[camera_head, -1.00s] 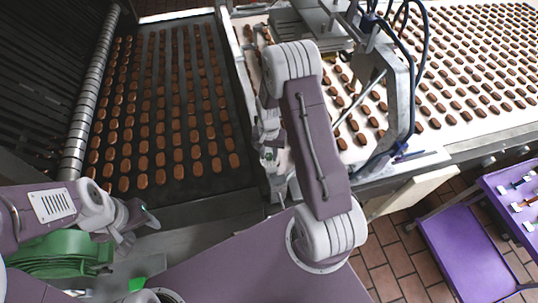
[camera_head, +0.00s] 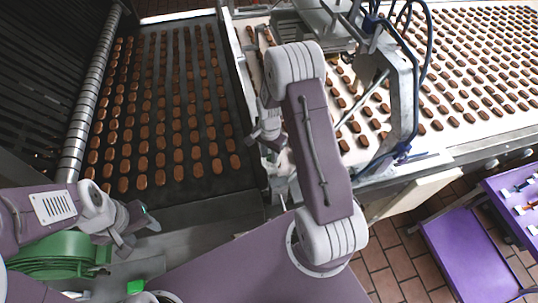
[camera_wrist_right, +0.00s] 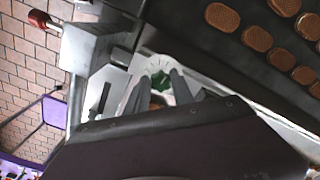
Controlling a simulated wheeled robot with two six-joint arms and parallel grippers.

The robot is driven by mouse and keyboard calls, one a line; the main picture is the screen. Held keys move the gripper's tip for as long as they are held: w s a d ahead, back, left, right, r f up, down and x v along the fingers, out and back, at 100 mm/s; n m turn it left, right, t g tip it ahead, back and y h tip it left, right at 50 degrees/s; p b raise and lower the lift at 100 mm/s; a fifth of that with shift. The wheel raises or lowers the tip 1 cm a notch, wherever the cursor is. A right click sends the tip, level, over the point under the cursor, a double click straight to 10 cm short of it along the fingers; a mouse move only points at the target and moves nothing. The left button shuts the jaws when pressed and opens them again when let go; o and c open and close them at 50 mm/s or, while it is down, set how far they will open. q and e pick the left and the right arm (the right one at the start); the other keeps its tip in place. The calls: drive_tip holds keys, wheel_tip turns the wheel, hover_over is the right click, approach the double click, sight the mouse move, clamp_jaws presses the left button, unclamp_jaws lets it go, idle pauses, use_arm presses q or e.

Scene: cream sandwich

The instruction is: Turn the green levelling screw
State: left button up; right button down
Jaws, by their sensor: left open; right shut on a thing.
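The green levelling screw (camera_wrist_right: 161,82) shows in the right wrist view as a small knob in front of a white dial with tick marks (camera_wrist_right: 156,64). My right gripper (camera_wrist_right: 160,75) has one finger on each side of the knob and is shut on it. In the head view my right gripper (camera_head: 272,150) is at the gap between the two conveyors, and the screw is hidden there. My left gripper (camera_head: 145,222) is open and empty at the lower left, beside a green rounded housing (camera_head: 60,250).
A dark conveyor (camera_head: 235,195) with rows of brown biscuits lies left of my right gripper. A white conveyor (camera_head: 470,132) with more biscuits lies right, under a metal frame with blue hoses (camera_head: 405,95). A purple cart (camera_head: 470,255) stands at the right on brick floor.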

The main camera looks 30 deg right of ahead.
sight(270, 156)
drive_tip(key=shift+w+d+r, duration=0.1)
drive_tip(key=shift+w, duration=0.15)
drive_tip(key=c, duration=1.4)
unclamp_jaws()
drive_tip(key=o, duration=0.3)
drive_tip(key=shift+d, duration=0.2)
drive_tip(key=shift+r, duration=0.1)
wheel_tip(270, 156, up, 8)
drive_tip(key=b, duration=0.2)
drive_tip(key=shift+b, duration=0.35)
drive_tip(key=shift+r, duration=0.3)
